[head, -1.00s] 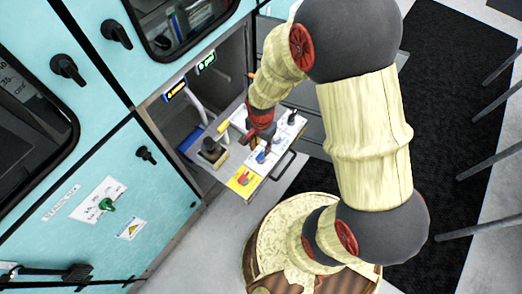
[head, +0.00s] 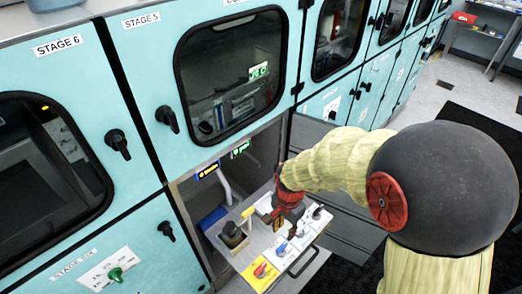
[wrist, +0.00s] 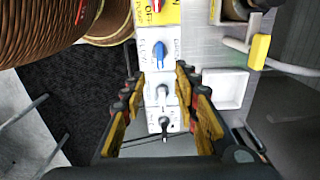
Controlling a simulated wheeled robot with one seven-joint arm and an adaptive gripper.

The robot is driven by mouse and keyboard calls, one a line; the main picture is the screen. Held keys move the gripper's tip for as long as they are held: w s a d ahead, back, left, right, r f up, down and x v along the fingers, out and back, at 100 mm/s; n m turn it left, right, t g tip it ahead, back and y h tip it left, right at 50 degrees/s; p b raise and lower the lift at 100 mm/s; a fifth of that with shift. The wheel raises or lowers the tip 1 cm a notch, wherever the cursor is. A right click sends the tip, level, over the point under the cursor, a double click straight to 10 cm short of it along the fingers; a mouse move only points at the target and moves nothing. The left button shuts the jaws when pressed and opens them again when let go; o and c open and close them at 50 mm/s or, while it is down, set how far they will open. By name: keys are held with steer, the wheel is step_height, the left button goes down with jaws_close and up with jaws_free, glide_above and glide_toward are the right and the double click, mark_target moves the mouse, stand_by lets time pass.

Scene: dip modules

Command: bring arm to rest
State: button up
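My arm, in a cream sleeve with dark round joints, reaches in from the right in the head view. My gripper (wrist: 160,118) shows in the wrist view with its two yellow-and-black fingers spread apart and nothing between them. It hangs above the pulled-out control panel (head: 262,268), over a row of knobs. A blue knob (wrist: 159,55), a pale knob (wrist: 162,92) and a black knob (wrist: 164,125) show in the wrist view. A red knob on a yellow plate (head: 260,270) sits at the panel's near end. In the head view the fingertips are hard to make out.
Teal cabinets with dark windows (head: 230,75) and black latches (head: 117,143) stand behind and left. A black cylinder (head: 232,234) and a yellow-topped handle (head: 248,212) stand beside the knobs. Dark matting (wrist: 75,115) covers the floor.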

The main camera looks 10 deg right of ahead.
steer(key=s+r+n+t, duration=0.2)
steer(key=s+r+n, duration=0.1)
steer(key=r, duration=0.5)
steer(key=s+r+n+t, duration=0.1)
steer(key=s+r+n, duration=0.3)
steer(key=r, duration=0.5)
steer(key=s+r+n+t, duration=0.2)
steer(key=r+n, duration=0.3)
steer(key=r, duration=0.4)
steer(key=shift+s+t, duration=0.3)
steer(key=shift+s, duration=0.4)
